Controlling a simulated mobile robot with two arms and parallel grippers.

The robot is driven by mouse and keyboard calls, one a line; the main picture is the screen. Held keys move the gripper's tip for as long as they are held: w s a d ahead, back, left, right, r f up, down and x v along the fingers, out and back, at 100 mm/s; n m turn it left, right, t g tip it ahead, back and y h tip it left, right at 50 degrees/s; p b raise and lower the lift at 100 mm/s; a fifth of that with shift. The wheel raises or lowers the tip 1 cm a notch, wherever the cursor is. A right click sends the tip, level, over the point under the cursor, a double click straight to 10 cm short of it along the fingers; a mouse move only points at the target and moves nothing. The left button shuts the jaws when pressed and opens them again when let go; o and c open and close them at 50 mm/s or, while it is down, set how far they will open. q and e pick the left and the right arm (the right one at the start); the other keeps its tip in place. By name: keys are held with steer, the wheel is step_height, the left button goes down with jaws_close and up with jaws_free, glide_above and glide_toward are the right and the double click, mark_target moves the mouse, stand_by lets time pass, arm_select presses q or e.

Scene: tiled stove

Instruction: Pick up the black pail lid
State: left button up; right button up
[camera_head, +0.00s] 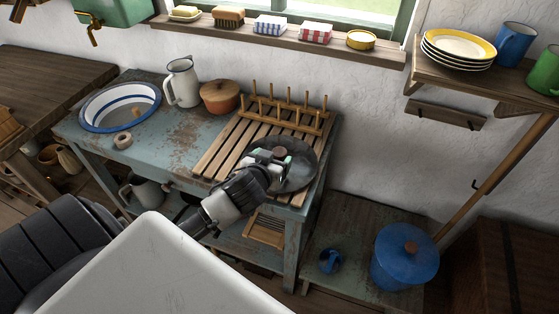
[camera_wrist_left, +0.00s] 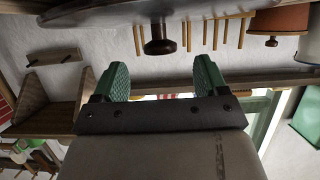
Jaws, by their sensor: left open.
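The black pail lid (camera_head: 298,175) is a dark round disc lying on the slatted wooden rack at the right end of the worktop. My left gripper (camera_head: 268,158) is over its left part and hides some of it. In the left wrist view the lid (camera_wrist_left: 100,12) crosses the top edge, with its dark knob (camera_wrist_left: 160,46) pointing down in the picture. The open green fingers of my left gripper (camera_wrist_left: 162,72) stand on either side of the knob's line, apart from it, with nothing between them. My right gripper is not in view.
The wooden rack (camera_head: 213,158) has upright pegs behind the lid. A brown lidded pot (camera_head: 220,100), a white jug (camera_head: 182,85) and a blue-rimmed basin (camera_head: 85,110) stand left of it. A blue pail (camera_head: 403,265) stands low at the right. A plate shelf (camera_head: 430,80) hangs above.

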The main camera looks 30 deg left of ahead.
mark_target(279, 152)
arm_select(q)
steer(key=x, duration=0.4)
steer(key=shift+w+a+f, duration=0.1)
steer(key=shift+w+a, duration=0.05)
steer(key=shift+w, duration=0.2)
steer(key=c, duration=1.2)
